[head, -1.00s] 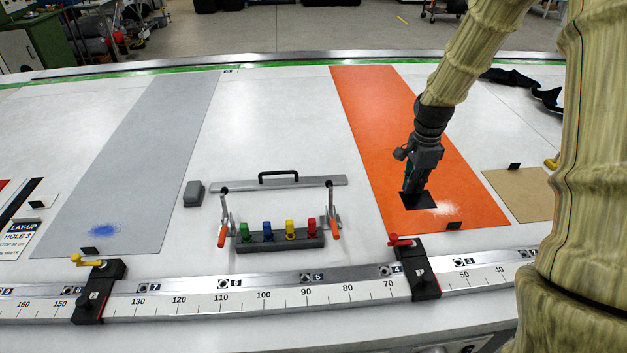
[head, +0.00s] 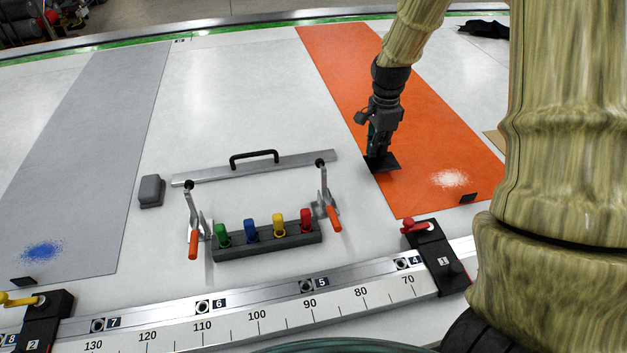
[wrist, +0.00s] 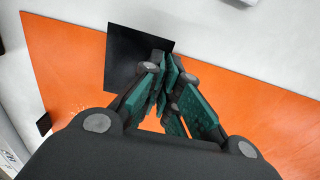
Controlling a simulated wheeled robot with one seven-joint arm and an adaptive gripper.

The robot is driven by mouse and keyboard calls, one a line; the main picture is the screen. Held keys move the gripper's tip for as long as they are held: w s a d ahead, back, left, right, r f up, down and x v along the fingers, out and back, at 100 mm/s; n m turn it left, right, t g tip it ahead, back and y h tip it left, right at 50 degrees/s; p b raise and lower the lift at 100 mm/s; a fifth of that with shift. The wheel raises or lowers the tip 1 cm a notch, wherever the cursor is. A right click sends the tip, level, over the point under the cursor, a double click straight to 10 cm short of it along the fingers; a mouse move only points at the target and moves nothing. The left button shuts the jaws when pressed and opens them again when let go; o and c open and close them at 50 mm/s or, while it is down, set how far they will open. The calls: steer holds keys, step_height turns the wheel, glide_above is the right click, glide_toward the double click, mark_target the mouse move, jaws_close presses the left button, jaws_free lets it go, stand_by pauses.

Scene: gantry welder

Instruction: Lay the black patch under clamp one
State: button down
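The black patch (head: 388,163) is a flat dark square at the left edge of the orange strip (head: 345,75). My gripper (head: 376,154) is shut on it from above. In the wrist view the fingers (wrist: 165,65) close on the patch (wrist: 125,50), which extends past the orange edge over white; its height above the table is unclear. Clamp one (head: 437,258), a black block with a red lever (head: 413,226) and a label "1", sits on the ruler rail (head: 260,305), nearer the camera and right of the patch.
A white speckled spot (head: 450,178) and a small black tab (head: 467,198) show on the orange strip. Left of my gripper stands a bar fixture (head: 250,168) with orange-handled toggles and a block of coloured knobs (head: 265,240). White table lies between the fixture and the strip.

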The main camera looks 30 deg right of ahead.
steer(key=p, duration=0.4)
glide_above(312, 176)
steer(key=shift+d+r, duration=0.1)
steer(key=shift+r, duration=0.05)
steer(key=shift+f+p, duration=0.9)
steer(key=shift+f, duration=0.9)
steer(key=shift+f, duration=0.1)
steer(key=c, duration=1.7)
jaws_free()
steer(key=shift+o, duration=0.3)
step_height(312, 176, up, 12)
steer(key=b, duration=0.3)
